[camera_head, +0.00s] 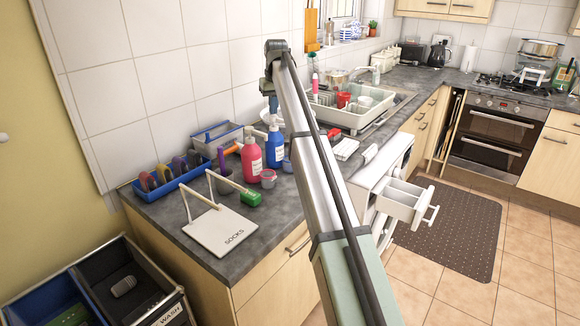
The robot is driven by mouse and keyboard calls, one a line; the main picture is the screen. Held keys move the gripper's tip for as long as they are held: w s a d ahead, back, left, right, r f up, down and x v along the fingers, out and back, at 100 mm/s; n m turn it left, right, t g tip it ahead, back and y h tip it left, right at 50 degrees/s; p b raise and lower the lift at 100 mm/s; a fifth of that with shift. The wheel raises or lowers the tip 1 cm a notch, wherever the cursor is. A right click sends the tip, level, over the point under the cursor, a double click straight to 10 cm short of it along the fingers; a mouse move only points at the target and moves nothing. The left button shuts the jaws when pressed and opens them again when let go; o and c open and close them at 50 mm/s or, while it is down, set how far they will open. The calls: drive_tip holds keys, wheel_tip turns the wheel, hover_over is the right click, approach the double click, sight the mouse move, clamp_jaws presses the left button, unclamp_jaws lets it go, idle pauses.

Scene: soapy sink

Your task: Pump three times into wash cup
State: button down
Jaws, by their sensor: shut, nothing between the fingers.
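A blue bottle (275,150) and a red bottle (251,162) stand side by side upright on the grey worktop, left of my arm. A small cup (268,179) stands in front of them, and a small blue cup (287,166) is just right of the blue bottle. I cannot tell which is the wash cup; their insides are too small to read. My gripper (272,100) points down above the blue bottle, shut and empty. It overlaps the bottle's top in the picture, and I cannot tell whether they touch.
A white dish rack (355,117) stands behind my arm. An open white drawer (405,204) juts out at right. Bins (120,290) stand lower left.

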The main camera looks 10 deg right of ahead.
drive_tip(key=shift+f, duration=1.25)
drive_tip(key=shift+r, duration=1.5)
drive_tip(key=shift+f, duration=1.5)
drive_tip(key=shift+r, duration=1.5)
